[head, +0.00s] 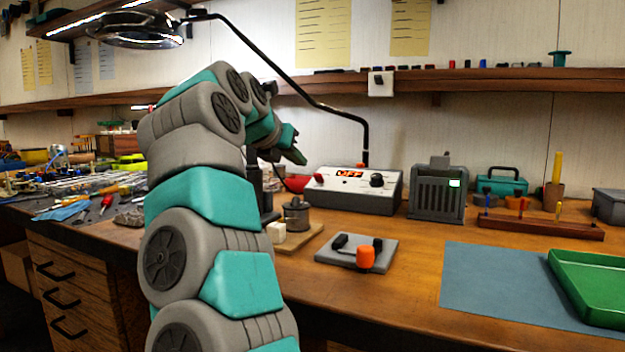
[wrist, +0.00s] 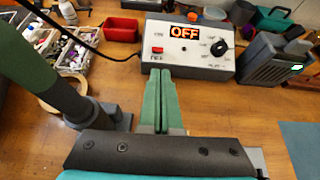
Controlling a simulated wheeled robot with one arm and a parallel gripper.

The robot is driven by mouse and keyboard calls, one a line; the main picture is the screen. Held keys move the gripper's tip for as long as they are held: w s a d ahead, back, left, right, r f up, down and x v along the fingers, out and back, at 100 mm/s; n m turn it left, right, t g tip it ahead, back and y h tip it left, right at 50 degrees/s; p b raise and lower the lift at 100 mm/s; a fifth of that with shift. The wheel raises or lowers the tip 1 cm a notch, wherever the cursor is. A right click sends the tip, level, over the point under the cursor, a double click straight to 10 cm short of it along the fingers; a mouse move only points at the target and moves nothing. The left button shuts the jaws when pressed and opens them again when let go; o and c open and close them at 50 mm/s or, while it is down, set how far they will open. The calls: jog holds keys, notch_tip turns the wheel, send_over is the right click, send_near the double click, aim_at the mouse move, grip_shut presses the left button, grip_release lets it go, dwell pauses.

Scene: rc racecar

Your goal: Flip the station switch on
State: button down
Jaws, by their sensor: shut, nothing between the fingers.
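The station (head: 352,190) is a grey box with a white sloped face at the back of the bench. In the wrist view the station (wrist: 190,62) shows an orange display (wrist: 184,32) reading OFF. A small red switch (wrist: 157,49) is at the left of its face, and a black knob (wrist: 219,48) is at the right. In the head view the red switch (head: 319,178) also shows. My gripper (wrist: 161,72) is shut and empty, its fingertips just in front of the station, below the red switch. In the head view my gripper (head: 298,158) is above and left of the station.
A magnifier lamp (head: 140,28) has a long black arm running down behind the station. A grey vented unit (head: 438,192) stands right of the station. A red bin (wrist: 121,29) is to its left. A grey pad with an orange knob (head: 366,257) lies in front.

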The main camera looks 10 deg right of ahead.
aim_at(319, 178)
jog(key=shift+s+a+f, duration=0.1)
jog(key=shift+a+f, duration=0.25)
jog(key=shift+f, duration=0.2)
jog(key=shift+d, duration=0.1)
jog(key=p+x, duration=0.1)
jog(key=x, duration=0.9)
jog(key=shift+p, duration=0.35)
